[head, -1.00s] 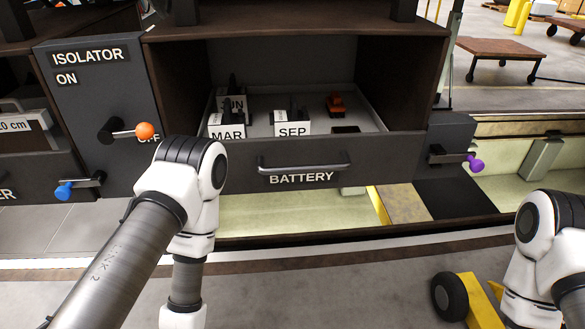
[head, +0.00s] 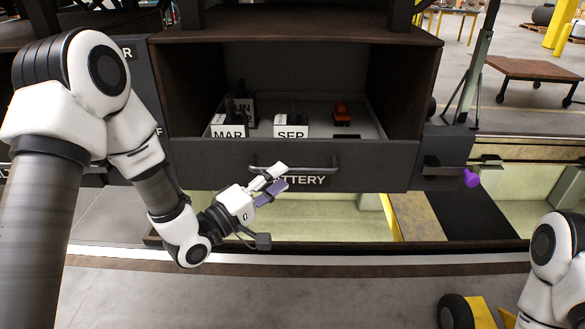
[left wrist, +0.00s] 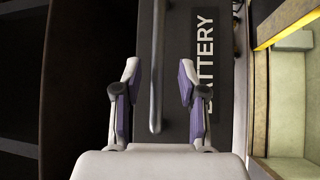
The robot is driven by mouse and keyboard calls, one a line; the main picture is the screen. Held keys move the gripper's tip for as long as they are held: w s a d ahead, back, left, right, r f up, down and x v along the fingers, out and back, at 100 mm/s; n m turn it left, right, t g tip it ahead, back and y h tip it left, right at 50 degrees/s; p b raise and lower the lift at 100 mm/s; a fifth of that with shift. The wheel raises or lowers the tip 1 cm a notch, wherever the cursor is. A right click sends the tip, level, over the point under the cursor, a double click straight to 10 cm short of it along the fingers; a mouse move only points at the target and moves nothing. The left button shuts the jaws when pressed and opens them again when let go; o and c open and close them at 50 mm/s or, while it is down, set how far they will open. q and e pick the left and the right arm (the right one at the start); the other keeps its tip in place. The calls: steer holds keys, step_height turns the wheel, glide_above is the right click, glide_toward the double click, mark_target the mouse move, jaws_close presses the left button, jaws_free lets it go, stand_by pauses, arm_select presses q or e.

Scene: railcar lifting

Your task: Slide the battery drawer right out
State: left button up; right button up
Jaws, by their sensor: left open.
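The battery drawer (head: 200,163) is dark grey, with a BATTERY label on its front, and stands partly out of its cabinet. Its metal bar handle (head: 325,167) runs across the front. Labelled blocks MAR (head: 228,131) and SEP (head: 291,131) and a small orange-red item (head: 342,113) lie inside. My left gripper (head: 275,178) is open and empty in front of the handle, covering part of the label. In the left wrist view, the handle (left wrist: 156,60) shows between the open fingers (left wrist: 158,75); contact cannot be told. My right gripper is out of view.
A yellow wheeled item (head: 480,312) stands on the floor at the lower right.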

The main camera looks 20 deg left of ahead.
mark_target(294, 172)
arm_select(q)
steer(key=w+d, duration=0.1)
steer(key=w+d+r+p, duration=0.1)
steer(key=w+d, duration=0.1)
steer(key=shift+w+d, duration=0.15)
steer(key=shift+d, duration=0.05)
steer(key=shift+w+a+f, duration=0.1)
steer(key=shift+a+f, duration=0.05)
steer(key=shift+a, duration=0.3)
steer(key=shift+d, duration=0.2)
jaws_close()
steer(key=shift+f, duration=0.1)
